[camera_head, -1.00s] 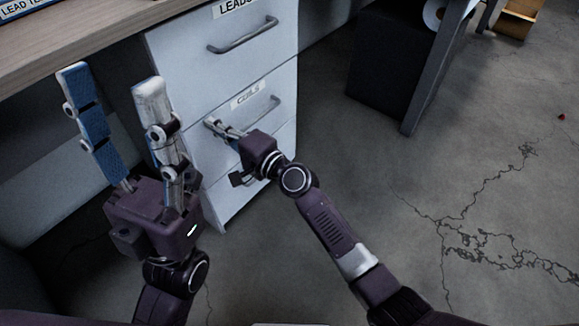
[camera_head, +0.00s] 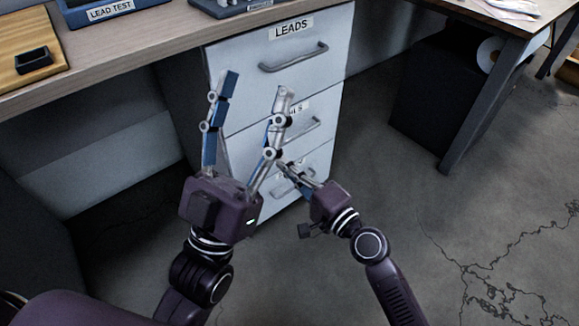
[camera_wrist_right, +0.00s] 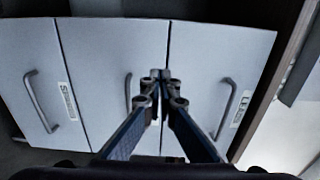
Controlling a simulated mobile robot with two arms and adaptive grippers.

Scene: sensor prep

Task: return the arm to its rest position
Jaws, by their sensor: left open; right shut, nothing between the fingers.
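My left gripper (camera_head: 252,88) is open and empty, its two fingers pointing up in front of the drawer cabinet (camera_head: 290,77). Its right finger overlaps the middle drawer in the head view. My right gripper (camera_head: 281,166) is lower and to the right, in front of the lower drawers, partly behind the left gripper's right finger. In the right wrist view its fingertips (camera_wrist_right: 161,76) meet with nothing between them, in front of the middle drawer face (camera_wrist_right: 110,80). I cannot tell whether they touch the cabinet.
The drawers look closed, with bar handles such as the top one (camera_head: 294,57), labelled LEADS. The wooden desk top (camera_head: 150,40) runs above left, with a blue LEAD TEST tray (camera_head: 112,10). A dark box (camera_head: 432,95) and table leg (camera_head: 490,115) stand right. Floor at lower right is clear.

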